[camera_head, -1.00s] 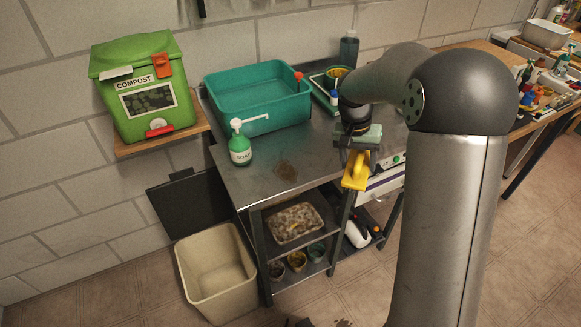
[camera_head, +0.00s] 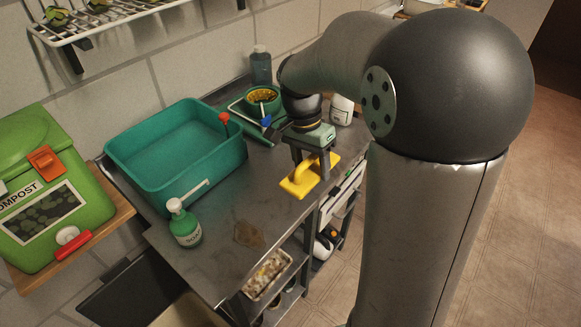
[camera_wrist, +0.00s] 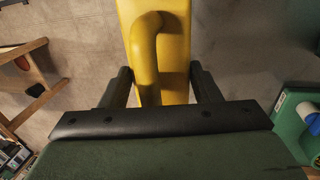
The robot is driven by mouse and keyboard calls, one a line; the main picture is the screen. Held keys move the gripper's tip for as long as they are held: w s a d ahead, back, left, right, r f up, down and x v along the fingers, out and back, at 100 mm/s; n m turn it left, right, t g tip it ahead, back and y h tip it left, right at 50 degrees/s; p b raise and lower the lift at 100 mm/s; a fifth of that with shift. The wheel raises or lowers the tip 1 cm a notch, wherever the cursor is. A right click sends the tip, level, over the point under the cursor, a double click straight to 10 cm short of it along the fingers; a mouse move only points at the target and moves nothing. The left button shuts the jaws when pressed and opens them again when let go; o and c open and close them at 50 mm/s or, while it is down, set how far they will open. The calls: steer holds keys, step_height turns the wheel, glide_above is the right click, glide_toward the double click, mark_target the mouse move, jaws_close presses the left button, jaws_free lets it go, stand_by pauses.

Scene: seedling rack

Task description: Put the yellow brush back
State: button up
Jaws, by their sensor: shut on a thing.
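The yellow brush (camera_head: 299,184) has a flat block and an arched handle. My gripper (camera_head: 312,164) is shut on its handle, near the right front edge of the steel bench (camera_head: 206,270). In the head view I cannot tell whether the brush touches the bench top or hangs just above it. In the wrist view the brush (camera_wrist: 180,50) lies between the two dark fingers (camera_wrist: 160,85), with floor tiles seen beyond it. The brush's underside is hidden.
A teal basin (camera_head: 180,165) with a red-topped stick stands on the bench. A green soap bottle (camera_head: 185,225) stands in front of it. A green pot (camera_head: 263,98), a dark bottle (camera_head: 261,66) and a white bottle (camera_head: 341,108) stand behind my gripper.

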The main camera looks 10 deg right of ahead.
steer(key=w+f, duration=0.2)
steer(key=w, duration=0.1)
steer(key=w+a+f+p, duration=0.1)
steer(key=w+f, duration=0.4)
steer(key=w, duration=0.1)
steer(key=shift+a+f+p, duration=0.15)
steer(key=shift+a+p, duration=0.2)
steer(key=shift+p, duration=0.05)
steer(key=shift+w+f, duration=0.1)
steer(key=shift+f, duration=0.15)
steer(key=shift+w+f, duration=0.1)
steer(key=shift+f, duration=1.5)
steer(key=shift+f, duration=0.2)
steer(key=o, duration=1)
steer(key=shift+r, duration=0.1)
